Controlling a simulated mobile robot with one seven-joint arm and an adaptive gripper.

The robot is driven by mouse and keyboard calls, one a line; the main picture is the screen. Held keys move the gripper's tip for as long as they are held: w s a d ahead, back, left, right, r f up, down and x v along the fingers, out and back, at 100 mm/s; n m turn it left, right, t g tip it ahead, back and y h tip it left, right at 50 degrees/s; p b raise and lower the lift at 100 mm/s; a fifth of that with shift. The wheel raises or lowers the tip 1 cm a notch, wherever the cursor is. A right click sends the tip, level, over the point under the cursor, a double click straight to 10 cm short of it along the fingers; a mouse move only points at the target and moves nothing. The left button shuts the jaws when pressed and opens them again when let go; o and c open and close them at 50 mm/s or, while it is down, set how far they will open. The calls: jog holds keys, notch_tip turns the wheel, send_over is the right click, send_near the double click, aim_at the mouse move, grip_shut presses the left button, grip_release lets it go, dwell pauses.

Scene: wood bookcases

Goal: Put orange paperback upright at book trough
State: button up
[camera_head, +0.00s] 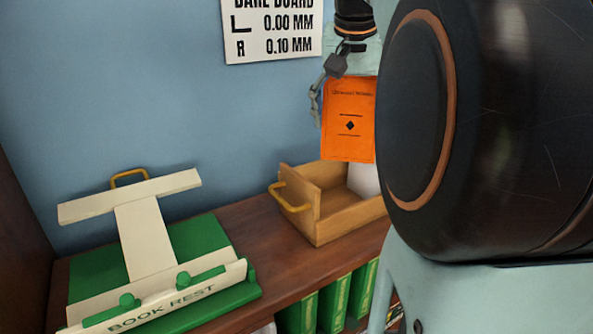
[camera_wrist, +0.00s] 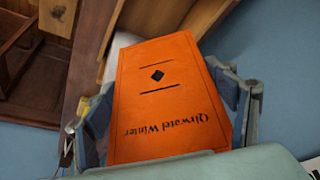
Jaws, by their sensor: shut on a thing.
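The orange paperback (camera_head: 348,125) hangs upright in my gripper (camera_head: 322,98), its front cover facing the head camera. In the wrist view the paperback (camera_wrist: 165,95) fills the space between the two fingers of my gripper (camera_wrist: 168,112), which are shut on its side edges. The wooden book trough (camera_head: 318,230), with a yellow handle on its left end, stands on the shelf below the paperback. The paperback's lower edge appears above or behind the trough; the exact gap cannot be told. The trough's right part is hidden by my arm.
A white rounded object (camera_head: 363,180) stands in the trough's right part, partly hidden. A green and cream book rest (camera_head: 145,240) sits at the left of the brown shelf (camera_head: 285,265). Green books (camera_head: 333,305) stand below. A sign (camera_head: 272,28) hangs on the blue wall behind.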

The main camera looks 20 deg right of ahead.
notch_tip(320, 180, down, 12)
jog(key=shift+r+b, duration=0.25)
jog(key=shift+b, duration=0.25)
jog(key=o, duration=1.1)
jog(key=shift+r, duration=0.1)
